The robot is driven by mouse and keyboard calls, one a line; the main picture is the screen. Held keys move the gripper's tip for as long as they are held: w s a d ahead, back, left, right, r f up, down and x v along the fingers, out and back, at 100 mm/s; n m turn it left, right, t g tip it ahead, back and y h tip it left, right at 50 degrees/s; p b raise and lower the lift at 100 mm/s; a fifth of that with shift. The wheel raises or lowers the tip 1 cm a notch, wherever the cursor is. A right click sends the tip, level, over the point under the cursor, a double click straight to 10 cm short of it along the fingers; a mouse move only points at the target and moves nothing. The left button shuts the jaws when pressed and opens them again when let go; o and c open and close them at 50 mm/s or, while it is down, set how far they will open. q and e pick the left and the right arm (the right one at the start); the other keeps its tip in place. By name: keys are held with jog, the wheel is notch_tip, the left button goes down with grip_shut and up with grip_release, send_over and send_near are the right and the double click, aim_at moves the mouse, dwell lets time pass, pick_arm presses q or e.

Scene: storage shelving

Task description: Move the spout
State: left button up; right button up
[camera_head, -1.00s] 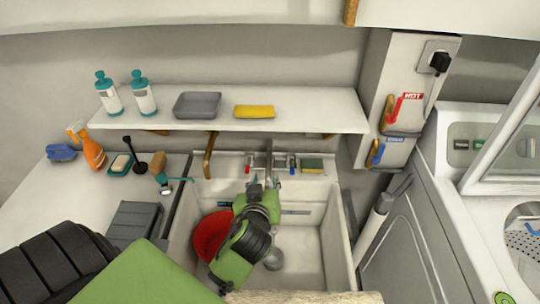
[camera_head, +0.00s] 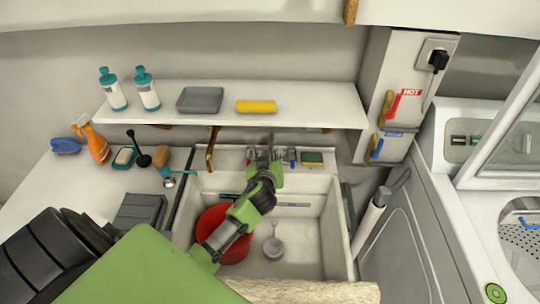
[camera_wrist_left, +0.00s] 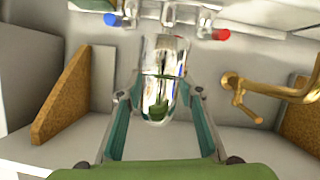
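The chrome spout (camera_wrist_left: 163,75) stands out from the wall behind the sink, between the red and blue tap handles. In the left wrist view it lies between the two fingers of my left gripper (camera_wrist_left: 160,95). The fingers are apart, one on each side of the spout, and it is not clear that either touches it. In the head view my left gripper (camera_head: 268,166) is at the back of the sink and hides most of the spout. My right gripper is not in view.
The sink (camera_head: 312,240) holds a red bucket (camera_head: 212,222) on its left. A sponge (camera_head: 312,158) is on the back ledge, right of the taps. A shelf (camera_head: 310,112) overhangs the back, with a brass bracket (camera_head: 212,148) left of the spout.

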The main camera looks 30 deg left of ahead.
pick_arm(q)
grip_shut()
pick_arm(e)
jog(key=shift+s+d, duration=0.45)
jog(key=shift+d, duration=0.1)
